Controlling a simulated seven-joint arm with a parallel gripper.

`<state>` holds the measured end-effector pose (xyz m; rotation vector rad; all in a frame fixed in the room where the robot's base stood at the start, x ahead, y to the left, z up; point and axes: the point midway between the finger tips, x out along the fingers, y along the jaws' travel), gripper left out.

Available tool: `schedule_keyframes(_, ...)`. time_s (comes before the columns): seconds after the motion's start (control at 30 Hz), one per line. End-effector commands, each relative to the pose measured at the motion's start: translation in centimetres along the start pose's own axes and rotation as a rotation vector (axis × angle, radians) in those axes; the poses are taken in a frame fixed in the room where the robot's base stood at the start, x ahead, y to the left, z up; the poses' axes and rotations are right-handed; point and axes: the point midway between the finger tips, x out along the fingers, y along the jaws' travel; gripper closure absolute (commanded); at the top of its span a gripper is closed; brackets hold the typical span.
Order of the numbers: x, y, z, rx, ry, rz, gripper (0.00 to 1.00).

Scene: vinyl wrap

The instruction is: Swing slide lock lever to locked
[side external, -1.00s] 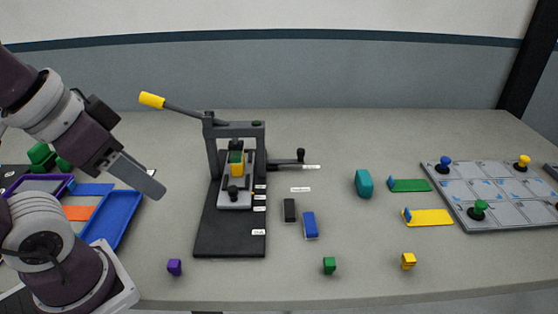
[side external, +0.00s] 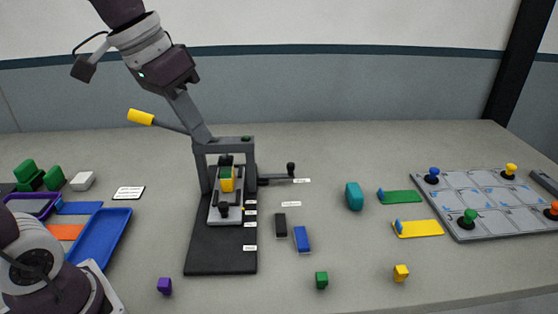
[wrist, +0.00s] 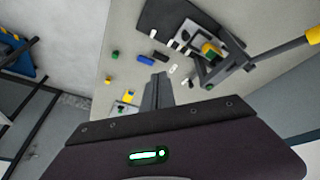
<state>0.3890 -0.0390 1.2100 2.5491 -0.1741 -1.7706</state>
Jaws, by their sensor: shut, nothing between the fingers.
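A grey press (side external: 201,160) stands on a black base plate (side external: 220,250), with a yellow-tipped handle (side external: 141,117) reaching up to the left. A lever with a black knob (side external: 290,169) sticks out to the right of the press, beside a small white label. A grey slide (side external: 232,198) under the press frame carries a yellow and green block (side external: 227,180) and a second black knob (side external: 224,208). I cannot tell which lever is the slide lock. My gripper (side external: 204,138) is shut and empty, by the top of the press frame in this view; its fingers (wrist: 158,88) also show in the wrist view.
Black (side external: 280,225) and blue (side external: 302,239) blocks lie right of the base plate. A teal block (side external: 354,196), green (side external: 401,196) and yellow (side external: 420,229) plates and a grey panel (side external: 485,224) are further right. A blue tray (side external: 99,240) is at left. Bench behind the press is clear.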

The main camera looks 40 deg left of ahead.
Motion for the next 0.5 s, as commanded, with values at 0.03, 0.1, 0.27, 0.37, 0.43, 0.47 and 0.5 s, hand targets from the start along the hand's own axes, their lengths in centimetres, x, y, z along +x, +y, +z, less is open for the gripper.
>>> schedule_keyframes(0.03,1.0,-1.1,-2.9,-0.003,-0.024,0.028,1.00)
schedule_keyframes(0.1,2.6,-2.8,-6.7,0.005,-0.043,0.075,1.00)
schedule_keyframes(0.27,8.0,-8.2,-13.9,0.026,-0.054,0.192,1.00)
schedule_keyframes(0.37,12.1,-12.3,-16.9,0.041,-0.039,0.267,1.00)
schedule_keyframes(0.43,15.0,-15.1,-18.2,0.053,-0.019,0.314,1.00)
schedule_keyframes(0.47,16.2,-16.1,-18.6,0.056,-0.010,0.333,1.00)
schedule_keyframes(0.5,17.6,-17.4,-18.9,0.063,0.003,0.353,1.00)
